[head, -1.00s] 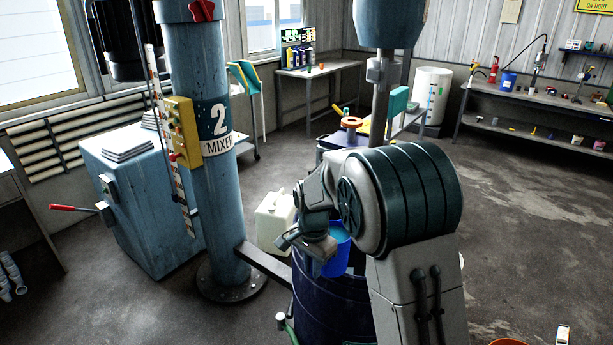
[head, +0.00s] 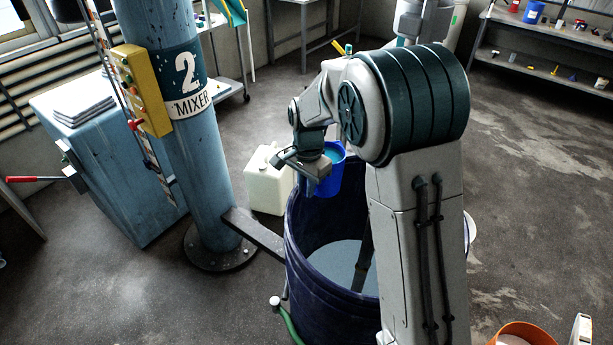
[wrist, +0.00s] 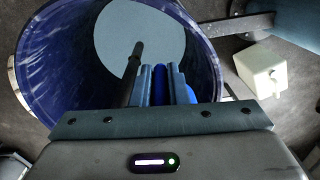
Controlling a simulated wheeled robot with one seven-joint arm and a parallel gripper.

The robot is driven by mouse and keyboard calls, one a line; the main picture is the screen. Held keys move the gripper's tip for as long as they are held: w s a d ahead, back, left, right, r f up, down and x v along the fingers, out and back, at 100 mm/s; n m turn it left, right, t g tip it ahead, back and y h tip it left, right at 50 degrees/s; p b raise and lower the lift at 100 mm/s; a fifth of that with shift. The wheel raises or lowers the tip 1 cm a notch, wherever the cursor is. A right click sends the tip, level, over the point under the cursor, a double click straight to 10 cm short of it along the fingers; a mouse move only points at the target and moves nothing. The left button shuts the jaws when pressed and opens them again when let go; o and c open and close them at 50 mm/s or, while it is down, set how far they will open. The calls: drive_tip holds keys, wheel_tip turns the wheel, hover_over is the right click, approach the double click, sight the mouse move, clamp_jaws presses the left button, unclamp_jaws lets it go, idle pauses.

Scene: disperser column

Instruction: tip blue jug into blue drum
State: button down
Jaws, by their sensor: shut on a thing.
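The blue jug (head: 331,178) is held up at the far rim of the drum in the head view, roughly upright, with teal liquid showing in its open top. My gripper (head: 312,168) is shut on it from the left side. The blue drum (head: 306,285) stands open below, with pale liquid inside. The wrist view looks down into the drum (wrist: 48,65).
A dark mixer shaft (wrist: 133,72) reaches down into the drum's liquid. A cream canister (head: 266,182) stands on the floor behind the drum. The blue mixer column (head: 170,110) with a yellow control box (head: 140,90) stands left. An orange bucket (head: 520,335) is at lower right.

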drive_tip(key=shift+s+d+r+t+y+b, duration=0.2)
drive_tip(key=shift+d+r+y+b, duration=0.7)
drive_tip(key=shift+y, duration=1.75)
drive_tip(key=shift+s+d+r+t+y+b, duration=0.1)
drive_tip(key=shift+d+r+t+y+b, duration=0.2)
drive_tip(key=shift+d+y+b, duration=1.75)
drive_tip(key=shift+s+d+r+t+y+b, duration=0.1)
drive_tip(key=shift+d+r+t+y+b, duration=0.35)
drive_tip(key=shift+y, duration=2.85)
drive_tip(key=shift+d+y+b, duration=0.1)
drive_tip(key=shift+y+b, duration=0.2)
drive_tip(key=shift+b, duration=0.05)
drive_tip(key=y+b, duration=0.1)
drive_tip(key=f+y+b, duration=0.1)
drive_tip(key=y+b, duration=0.2)
drive_tip(key=b, duration=0.1)
drive_tip(key=shift+d+f+y, duration=0.1)
drive_tip(key=shift+f+y, duration=0.15)
drive_tip(key=shift+y, duration=0.05)
